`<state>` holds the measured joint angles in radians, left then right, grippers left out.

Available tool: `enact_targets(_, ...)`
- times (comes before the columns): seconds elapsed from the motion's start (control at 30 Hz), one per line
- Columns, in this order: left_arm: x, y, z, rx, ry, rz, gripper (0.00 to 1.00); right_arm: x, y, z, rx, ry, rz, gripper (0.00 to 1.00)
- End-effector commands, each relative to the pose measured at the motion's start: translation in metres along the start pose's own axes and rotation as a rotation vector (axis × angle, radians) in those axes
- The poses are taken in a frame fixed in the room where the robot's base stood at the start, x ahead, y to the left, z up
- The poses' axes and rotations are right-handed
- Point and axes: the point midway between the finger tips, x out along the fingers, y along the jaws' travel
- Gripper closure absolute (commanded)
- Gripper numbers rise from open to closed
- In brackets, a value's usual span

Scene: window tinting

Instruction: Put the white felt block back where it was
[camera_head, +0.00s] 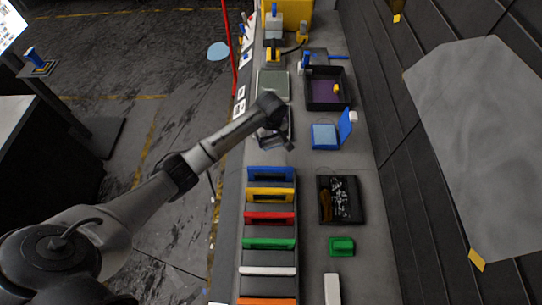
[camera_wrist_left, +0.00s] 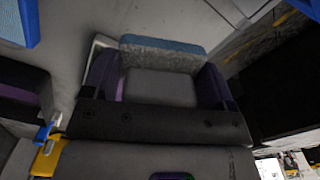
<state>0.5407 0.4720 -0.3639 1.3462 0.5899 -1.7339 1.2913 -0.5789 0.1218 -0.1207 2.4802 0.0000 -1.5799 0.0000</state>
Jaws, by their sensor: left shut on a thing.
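My left gripper (camera_head: 276,143) hangs over the bench's left side, beyond the blue rack piece. In the left wrist view its two purplish fingers (camera_wrist_left: 158,88) are shut on the white felt block (camera_wrist_left: 160,52). The block spans the gap between the fingers. It has a fuzzy blue-grey strip along its far edge and looks grey in shade. In the head view the arm and gripper mostly hide it. My right gripper is in neither view.
Several coloured rack pieces, including a blue one (camera_head: 270,174), line the bench's left side.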

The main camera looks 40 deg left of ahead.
Motion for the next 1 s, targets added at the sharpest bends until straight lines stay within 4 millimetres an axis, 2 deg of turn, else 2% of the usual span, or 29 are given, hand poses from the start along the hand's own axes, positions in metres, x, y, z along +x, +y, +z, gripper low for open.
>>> enact_targets(0.1,0.024,-0.002,0.0,-0.003,-0.002,-0.003,0.43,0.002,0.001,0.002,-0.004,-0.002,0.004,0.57)
enact_targets(0.3,0.047,-0.001,0.001,-0.002,-0.001,-0.001,0.43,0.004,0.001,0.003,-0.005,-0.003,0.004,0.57)
enact_targets(0.57,0.061,-0.001,0.0,-0.002,0.0,-0.001,0.43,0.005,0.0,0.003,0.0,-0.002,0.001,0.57)
enact_targets(0.8,0.088,-0.001,0.0,-0.001,0.0,-0.001,0.43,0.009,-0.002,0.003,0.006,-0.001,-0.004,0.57)
enact_targets(1.0,0.089,-0.001,0.0,-0.001,0.001,0.0,0.43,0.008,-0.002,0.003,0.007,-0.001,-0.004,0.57)
